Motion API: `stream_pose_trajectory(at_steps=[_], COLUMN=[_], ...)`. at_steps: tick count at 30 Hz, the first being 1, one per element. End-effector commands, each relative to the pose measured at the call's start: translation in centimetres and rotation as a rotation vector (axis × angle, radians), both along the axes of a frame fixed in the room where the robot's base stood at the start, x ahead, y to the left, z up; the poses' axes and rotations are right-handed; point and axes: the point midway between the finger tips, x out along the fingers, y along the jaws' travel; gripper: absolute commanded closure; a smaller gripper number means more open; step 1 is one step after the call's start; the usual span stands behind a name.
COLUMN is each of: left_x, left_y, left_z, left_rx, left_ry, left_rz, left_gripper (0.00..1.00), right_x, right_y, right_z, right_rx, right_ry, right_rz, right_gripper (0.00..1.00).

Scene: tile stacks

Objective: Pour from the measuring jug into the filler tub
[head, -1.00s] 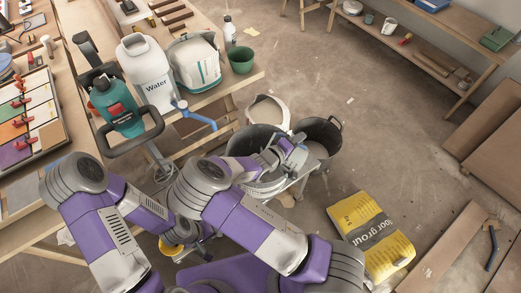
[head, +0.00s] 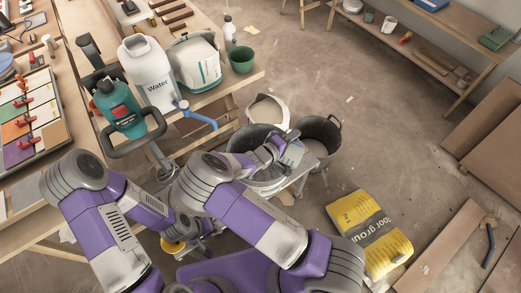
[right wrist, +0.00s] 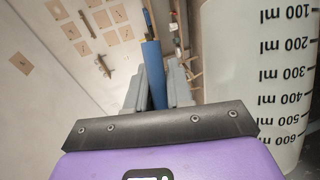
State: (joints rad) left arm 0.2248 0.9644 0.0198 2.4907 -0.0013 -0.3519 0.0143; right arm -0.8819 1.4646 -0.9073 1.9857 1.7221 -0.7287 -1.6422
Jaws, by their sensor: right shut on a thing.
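The measuring jug (right wrist: 255,80) is a white vessel with black ml marks, upside down in the right wrist view, close beside my right gripper (right wrist: 158,95). The gripper's fingers are shut on a blue bar that looks like the jug's handle. In the head view my right gripper (head: 284,143) is over the dark tubs, near a pale rounded vessel (head: 268,110) that is probably the jug. No label tells which container is the filler tub; a white tub with teal markings (head: 196,62) stands on the bench.
Dark tubs (head: 321,130) stand below the right gripper. A white Water container (head: 147,72), a teal bottle (head: 118,108) and a green pot (head: 241,61) are on the bench. A yellow grout bag (head: 372,232) lies on the floor.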

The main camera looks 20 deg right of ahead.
Motion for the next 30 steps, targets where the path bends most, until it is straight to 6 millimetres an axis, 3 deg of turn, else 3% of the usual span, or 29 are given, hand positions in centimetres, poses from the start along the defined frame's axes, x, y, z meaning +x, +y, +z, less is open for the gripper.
stream_pose_trajectory(at_steps=[25, 27, 30], left_x=[0.0, 0.0, 0.0], left_y=[0.0, 0.0, 0.0], left_z=[1.2, 0.5, -2.3], left_rx=[0.000, 0.000, 0.000], left_ry=[0.000, 0.000, 0.000], left_rz=[0.000, 0.000, 0.000], left_gripper=[0.65, 0.65, 0.65], right_x=[0.8, 0.3, -1.0], right_y=[0.9, 0.4, -1.0], right_z=[0.9, 0.3, -1.1], right_rx=[-0.062, -0.040, 0.042], right_ry=[0.055, 0.034, -0.041], right_rz=[-0.001, -0.002, -0.002], right_gripper=[1.00, 1.00, 1.00])
